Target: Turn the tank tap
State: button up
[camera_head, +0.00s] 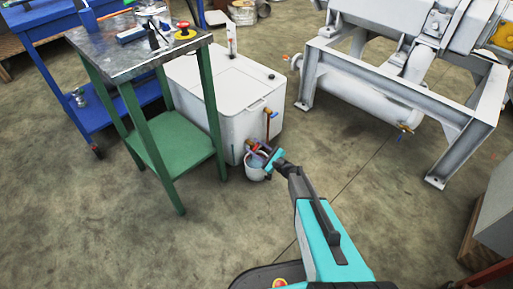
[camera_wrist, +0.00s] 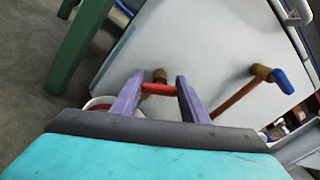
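The white tank (camera_head: 225,92) stands on the floor behind the green-legged table. A low brass tap with a red handle (camera_wrist: 158,89) is on its front; it also shows in the wrist view. My gripper (camera_wrist: 158,80) is at this tap, its two purple-grey fingers apart with the red handle across the gap between them. I cannot tell whether the fingers touch the handle. In the head view my gripper (camera_head: 266,155) partly hides the tap. A second tap with a blue handle (camera_wrist: 283,81) and a copper pipe is higher and to the right; it shows in the head view (camera_head: 272,114).
A white bucket (camera_head: 256,172) stands on the floor under the low tap, close to my gripper. The green table (camera_head: 172,148) is close on the left. A grey machine frame (camera_head: 400,85) stands to the right. The floor between is clear.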

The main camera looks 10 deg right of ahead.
jog(key=shift+d, duration=0.25)
jog(key=shift+w+a, duration=0.1)
jog(key=shift+r+m+p, duration=0.1)
jog(key=shift+m+p, duration=0.2)
jog(key=m+p, duration=0.3)
jog(key=shift+w+r+m, duration=0.1)
jog(key=shift+m, duration=0.2)
jog(key=shift+m+p, duration=0.75)
jog(key=shift+m, duration=0.45)
